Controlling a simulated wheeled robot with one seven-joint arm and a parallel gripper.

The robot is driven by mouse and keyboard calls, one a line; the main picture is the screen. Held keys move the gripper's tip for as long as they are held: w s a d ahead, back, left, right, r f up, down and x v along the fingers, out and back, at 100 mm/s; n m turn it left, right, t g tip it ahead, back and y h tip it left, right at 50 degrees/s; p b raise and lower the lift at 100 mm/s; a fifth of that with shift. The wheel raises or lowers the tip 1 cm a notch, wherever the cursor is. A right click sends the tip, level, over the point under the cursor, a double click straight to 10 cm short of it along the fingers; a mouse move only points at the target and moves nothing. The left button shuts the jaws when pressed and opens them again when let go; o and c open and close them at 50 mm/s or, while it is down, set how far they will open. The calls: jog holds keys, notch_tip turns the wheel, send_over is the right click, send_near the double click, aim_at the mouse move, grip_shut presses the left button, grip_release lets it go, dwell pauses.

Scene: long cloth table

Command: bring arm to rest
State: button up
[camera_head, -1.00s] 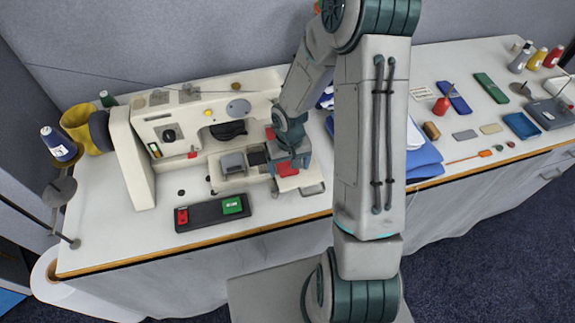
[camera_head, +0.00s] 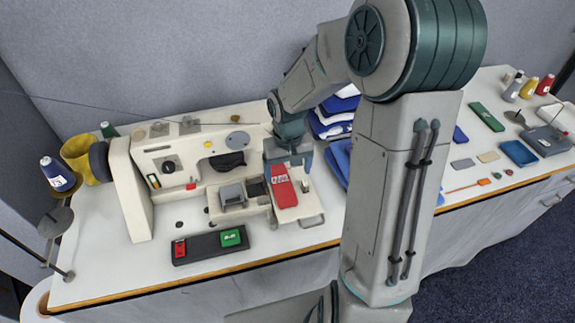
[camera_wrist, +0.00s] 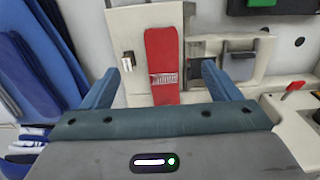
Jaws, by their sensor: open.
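My gripper (camera_head: 290,160) is over the right end of the sewing machine (camera_head: 132,190), near the top end of a red strip with a white label (camera_head: 284,192). In the wrist view my gripper (camera_wrist: 160,88) has its two blue-grey fingers spread wide. The red strip (camera_wrist: 162,60) lies between and beyond them on the machine's pale bed, and nothing is gripped. My arm reaches up from the front and bends over the table, hiding part of the table's middle.
A black switch box (camera_head: 208,245) with red and green buttons lies in front of the machine. Folded blue cloth (camera_head: 338,160) is to the right of my gripper. Thread cones (camera_head: 530,88) and small tools stand farther right. A yellow cup (camera_head: 80,155) is at the left.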

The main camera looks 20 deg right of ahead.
jog(key=shift+r, duration=0.75)
jog(key=s+r+t, duration=0.3)
jog(key=s+r, duration=1)
jog(key=s, duration=0.3)
jog(key=shift+s+r+t, duration=0.15)
jog(key=shift+r+t, duration=0.1)
jog(key=shift+t, duration=0.15)
jog(key=shift+a, duration=0.1)
